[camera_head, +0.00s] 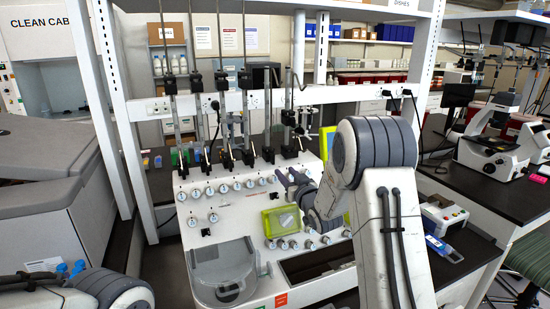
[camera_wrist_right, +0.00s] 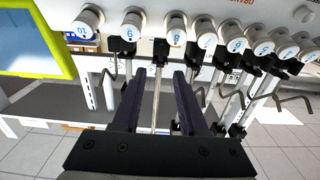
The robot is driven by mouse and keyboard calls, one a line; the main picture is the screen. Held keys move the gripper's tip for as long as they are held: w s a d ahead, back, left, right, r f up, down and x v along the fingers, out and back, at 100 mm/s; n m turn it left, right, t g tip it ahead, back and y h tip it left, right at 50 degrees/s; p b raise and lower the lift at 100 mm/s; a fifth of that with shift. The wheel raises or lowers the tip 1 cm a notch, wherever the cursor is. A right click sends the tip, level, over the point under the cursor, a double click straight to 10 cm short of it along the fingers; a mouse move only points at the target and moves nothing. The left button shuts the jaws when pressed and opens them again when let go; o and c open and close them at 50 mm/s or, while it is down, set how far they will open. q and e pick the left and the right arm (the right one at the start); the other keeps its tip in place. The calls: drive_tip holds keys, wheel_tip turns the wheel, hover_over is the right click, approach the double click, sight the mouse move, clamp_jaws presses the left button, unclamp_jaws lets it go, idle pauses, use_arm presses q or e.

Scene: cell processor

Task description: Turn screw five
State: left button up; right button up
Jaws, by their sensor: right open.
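Screw five cannot be surely picked out in the head view, where a row of white screw knobs (camera_head: 223,188) runs along the front of the cell processor (camera_head: 232,240). In the right wrist view a row of white knobs with upside-down blue numbers crosses the top; the one that seems to read five (camera_wrist_right: 262,48) is right of centre, its number hard to read. My right gripper (camera_wrist_right: 158,76) is open and empty, below knobs marked eight and nine, with a thin metal rod between its fingers in the picture. In the head view the right gripper (camera_head: 298,187) is by the processor's right side, partly hidden by my arm.
A yellow-green framed screen (camera_head: 282,220) is on the processor front, with more knobs below it. Tall metal rods with black clamps (camera_head: 226,158) stand behind the knob row. A microscope (camera_head: 500,140) stands on the right bench. Bent hooks (camera_wrist_right: 204,98) hang below the knobs.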

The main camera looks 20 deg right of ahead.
sight(274, 161)
drive_tip(key=w+p, duration=0.1)
drive_tip(key=w, duration=0.3)
drive_tip(key=w+p, duration=0.2)
drive_tip(key=w, duration=0.2)
drive_tip(key=shift+w+a+r+p, duration=0.1)
drive_tip(key=shift+a+p, duration=0.1)
drive_tip(key=shift+p, duration=0.1)
drive_tip(key=shift+w, duration=0.5)
clamp_jaws()
